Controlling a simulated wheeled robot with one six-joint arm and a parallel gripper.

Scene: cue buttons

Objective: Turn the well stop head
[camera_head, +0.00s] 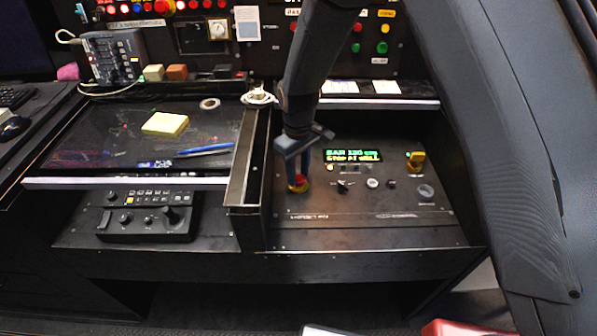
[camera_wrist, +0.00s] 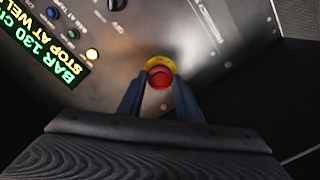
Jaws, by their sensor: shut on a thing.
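The well stop head is a red round knob (camera_head: 298,184) on a yellow collar, on the sloped dark panel right of the metal divider. In the wrist view the red knob (camera_wrist: 160,77) sits between the fingertips, with the yellow collar showing around its far side. My gripper (camera_head: 296,174) reaches down onto it from above. In the wrist view my gripper (camera_wrist: 159,88) has one finger on each side of the knob and is shut on it. The fingers hide part of the knob in the head view.
A lit display (camera_head: 352,156) reading "BAR 130 cm" and "STOP AT WELL" is right of the knob. The metal divider (camera_head: 249,180) stands close on the left. A yellow notepad (camera_head: 165,123) lies beyond it.

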